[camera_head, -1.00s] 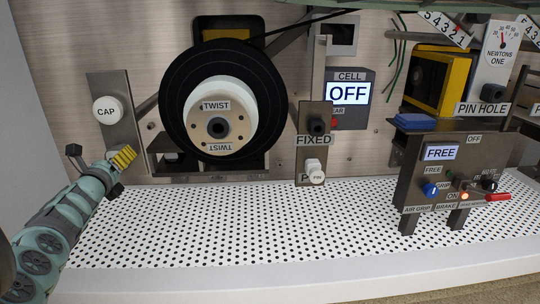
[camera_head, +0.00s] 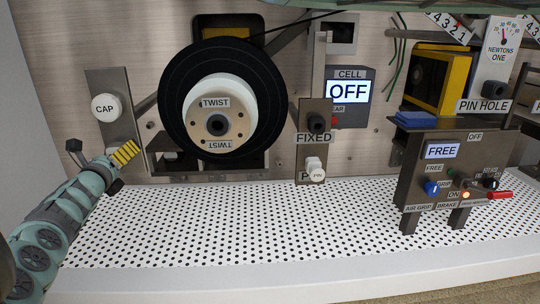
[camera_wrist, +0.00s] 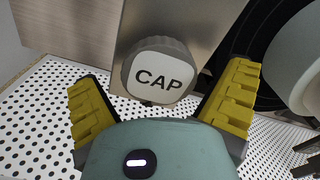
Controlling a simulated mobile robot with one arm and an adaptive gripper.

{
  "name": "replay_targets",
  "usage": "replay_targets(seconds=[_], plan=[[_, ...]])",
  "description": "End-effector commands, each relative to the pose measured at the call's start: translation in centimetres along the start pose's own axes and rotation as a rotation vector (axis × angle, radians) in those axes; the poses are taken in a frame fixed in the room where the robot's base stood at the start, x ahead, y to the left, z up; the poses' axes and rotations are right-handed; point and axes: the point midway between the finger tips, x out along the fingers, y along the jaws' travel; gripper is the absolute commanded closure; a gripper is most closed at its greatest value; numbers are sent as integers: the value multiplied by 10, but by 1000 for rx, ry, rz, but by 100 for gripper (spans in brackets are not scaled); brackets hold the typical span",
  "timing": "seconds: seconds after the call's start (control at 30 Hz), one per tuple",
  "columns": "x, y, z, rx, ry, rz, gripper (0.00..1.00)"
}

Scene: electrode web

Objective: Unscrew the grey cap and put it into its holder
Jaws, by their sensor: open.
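The cap (camera_head: 104,107), a round knob with a white face marked CAP, is on an upright metal plate (camera_head: 125,128) at the left. In the wrist view the cap (camera_wrist: 159,72) has a grey ribbed rim, and its face is toward me. My gripper (camera_head: 125,155) is below and slightly right of the cap. Its yellow fingers are spread wide in the wrist view, one on each side of the cap, with nothing held. Whether the cap is threaded onto the plate or only rests there cannot be told.
A black reel with a pale hub marked TWIST (camera_head: 216,103) stands right of the plate. A post marked FIXED (camera_head: 314,138) is further right. A control panel reading FREE (camera_head: 441,151) stands on the white perforated shelf (camera_head: 240,225), which is mostly clear.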

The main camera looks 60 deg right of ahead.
Motion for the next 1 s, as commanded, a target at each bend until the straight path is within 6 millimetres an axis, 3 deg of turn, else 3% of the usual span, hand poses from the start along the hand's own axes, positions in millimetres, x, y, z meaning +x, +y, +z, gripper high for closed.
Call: replay_targets(seconds=[0.37,0.6,0.7,0.77,1.0], plan=[[-8,1,5,-2,0,6,2],[-27,-3,8,-9,-4,5,2],[-26,4,-4,0,-4,2,2],[-31,-3,7,-6,-2,4,2],[-52,-4,7,-6,-4,4,2]])
